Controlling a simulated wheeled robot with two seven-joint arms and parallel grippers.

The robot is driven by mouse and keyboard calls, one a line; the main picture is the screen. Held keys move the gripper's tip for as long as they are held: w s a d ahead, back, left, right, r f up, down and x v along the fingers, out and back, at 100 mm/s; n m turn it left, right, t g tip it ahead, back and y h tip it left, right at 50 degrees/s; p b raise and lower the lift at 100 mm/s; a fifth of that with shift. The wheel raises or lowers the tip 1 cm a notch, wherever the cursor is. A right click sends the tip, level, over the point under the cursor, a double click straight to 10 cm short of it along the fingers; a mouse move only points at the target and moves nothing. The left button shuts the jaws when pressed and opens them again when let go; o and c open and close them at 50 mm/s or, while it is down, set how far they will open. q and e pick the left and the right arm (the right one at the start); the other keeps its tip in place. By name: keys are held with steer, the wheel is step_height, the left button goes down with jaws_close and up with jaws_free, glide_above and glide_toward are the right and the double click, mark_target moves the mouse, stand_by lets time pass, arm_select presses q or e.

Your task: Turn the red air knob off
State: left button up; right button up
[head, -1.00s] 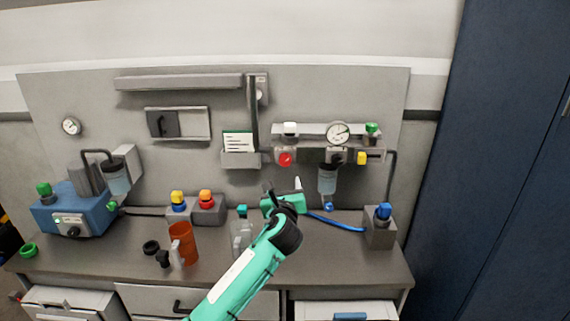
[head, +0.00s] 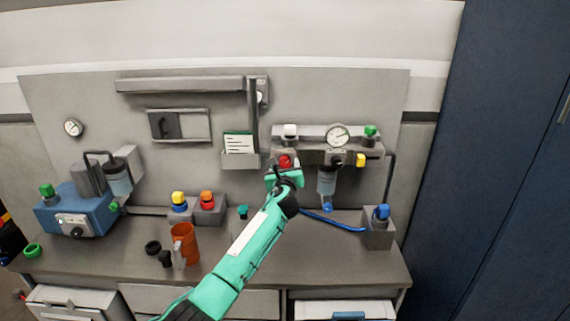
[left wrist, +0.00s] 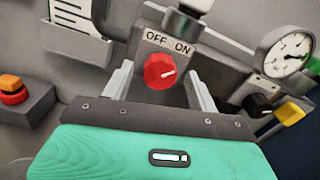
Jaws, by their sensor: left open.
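The red air knob (head: 285,161) sits on a grey block on the back panel, at the left end of the air unit. It also shows in the left wrist view (left wrist: 159,71), below a label reading OFF on the left and ON on the right. My right gripper is in neither view.
A pressure gauge (head: 338,136), a black knob and a yellow block (head: 374,160) are right of the red knob. A card holder (head: 240,160) is to its left. An orange cup (head: 184,243) stands on the bench, and a blue hose (head: 335,222) runs below the air unit.

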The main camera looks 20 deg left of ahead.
arm_select(q)
steer(key=shift+w+a, duration=0.1)
steer(key=shift+w, duration=0.5)
steer(key=c, duration=1)
